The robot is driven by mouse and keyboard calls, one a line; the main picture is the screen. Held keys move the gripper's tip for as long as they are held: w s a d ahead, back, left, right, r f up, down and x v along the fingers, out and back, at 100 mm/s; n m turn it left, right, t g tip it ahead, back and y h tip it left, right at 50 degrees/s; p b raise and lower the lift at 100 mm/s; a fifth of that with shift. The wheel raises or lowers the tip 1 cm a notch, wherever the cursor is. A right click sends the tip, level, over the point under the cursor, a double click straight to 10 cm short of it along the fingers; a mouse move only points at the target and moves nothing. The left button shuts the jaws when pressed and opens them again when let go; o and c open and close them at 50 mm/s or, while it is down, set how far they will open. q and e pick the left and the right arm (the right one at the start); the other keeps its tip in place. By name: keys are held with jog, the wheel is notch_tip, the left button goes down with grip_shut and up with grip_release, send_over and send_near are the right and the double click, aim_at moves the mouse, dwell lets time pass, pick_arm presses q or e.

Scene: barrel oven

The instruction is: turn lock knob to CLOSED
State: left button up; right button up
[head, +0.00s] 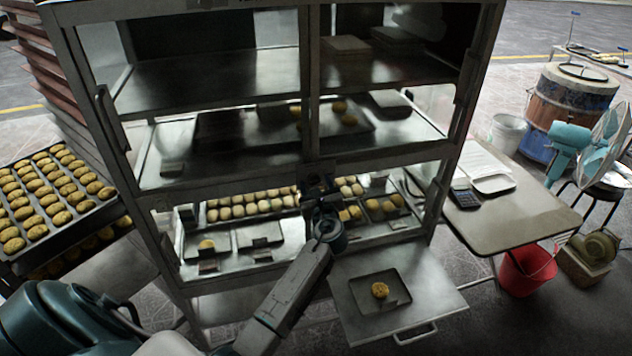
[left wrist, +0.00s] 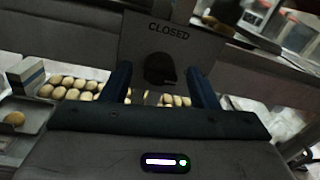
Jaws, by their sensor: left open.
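The dark lock knob (left wrist: 160,68) shows in the left wrist view on a grey plate (left wrist: 135,45) with the word CLOSED printed above it. My left gripper (left wrist: 160,84) is open, with one finger on each side of the knob. I cannot tell whether either finger touches it. In the head view my left gripper (head: 321,192) is at the middle of the cabinet front (head: 240,185), and it hides the knob there. My right gripper is in neither view.
A shelf panel (head: 435,290) with a tray and one pastry juts out at the lower right. Trays of pastries (head: 50,195) stand at the left. A side table (head: 520,220) with a calculator (head: 465,198) and a red bucket (head: 525,270) are at the right.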

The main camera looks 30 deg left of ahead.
pick_arm(q)
jog(key=shift+w+a, duration=0.1)
jog(key=shift+a, duration=0.1)
jog(key=shift+c, duration=0.2)
jog(key=shift+d, duration=0.1)
jog(key=c, duration=0.9)
jog(key=shift+f+n+b, duration=0.3)
jog(key=shift+n+b, duration=0.5)
jog(key=shift+b, duration=0.3)
pick_arm(e)
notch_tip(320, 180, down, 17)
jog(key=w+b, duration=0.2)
jog(key=b, duration=1.3)
pick_arm(q)
jog(key=shift+f+n+g+y+b, duration=0.1)
jog(key=shift+n+y+b, duration=0.3)
jog(key=shift+n, duration=2.5)
jog(key=shift+f+n+g+y+b, duration=0.15)
jog(key=shift+n+b, duration=0.45)
jog(key=shift+n, duration=2.3)
jog(key=shift+n+g+y+b, duration=0.1)
jog(key=shift+n+y+b, duration=0.3)
jog(key=shift+n, duration=2.5)
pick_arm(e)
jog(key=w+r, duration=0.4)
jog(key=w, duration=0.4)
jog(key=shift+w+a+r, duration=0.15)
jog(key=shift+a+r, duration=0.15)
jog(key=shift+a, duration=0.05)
